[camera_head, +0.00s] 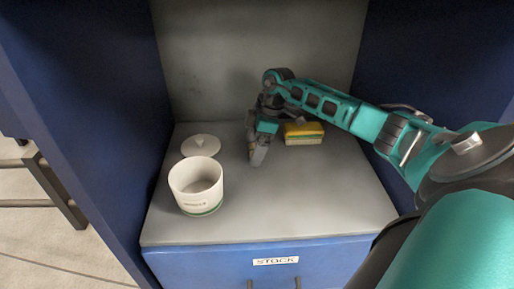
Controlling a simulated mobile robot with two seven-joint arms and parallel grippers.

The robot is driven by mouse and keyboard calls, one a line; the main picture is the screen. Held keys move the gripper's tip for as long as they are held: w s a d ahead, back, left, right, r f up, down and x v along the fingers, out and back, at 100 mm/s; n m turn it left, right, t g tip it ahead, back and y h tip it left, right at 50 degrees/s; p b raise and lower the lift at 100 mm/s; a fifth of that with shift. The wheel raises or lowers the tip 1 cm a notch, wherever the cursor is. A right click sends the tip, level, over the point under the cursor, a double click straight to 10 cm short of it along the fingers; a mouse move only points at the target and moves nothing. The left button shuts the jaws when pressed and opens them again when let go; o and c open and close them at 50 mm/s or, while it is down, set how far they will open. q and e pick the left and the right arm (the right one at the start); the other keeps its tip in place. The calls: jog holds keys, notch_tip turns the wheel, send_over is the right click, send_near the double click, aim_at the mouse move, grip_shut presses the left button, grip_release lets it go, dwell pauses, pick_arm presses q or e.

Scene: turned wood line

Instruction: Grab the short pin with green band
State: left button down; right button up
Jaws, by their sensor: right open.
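My right gripper (258,156) reaches in from the right and points down over the middle of the grey shelf (300,200). Its jaws are open, just above or at the shelf surface. I cannot make out a short pin with a green band. A small brownish patch shows beside the fingers, but it is too small and covered to tell whether it is a pin or part of the gripper. My left gripper is not in view.
A white pot (196,190) with a green line round its base stands open at the left, its round lid (200,145) behind it. Blue walls close both sides. The front right shelf is clear.

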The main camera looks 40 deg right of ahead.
jog(key=shift+a, duration=0.1)
jog(key=shift+c, duration=0.2)
jog(key=c, duration=1.1)
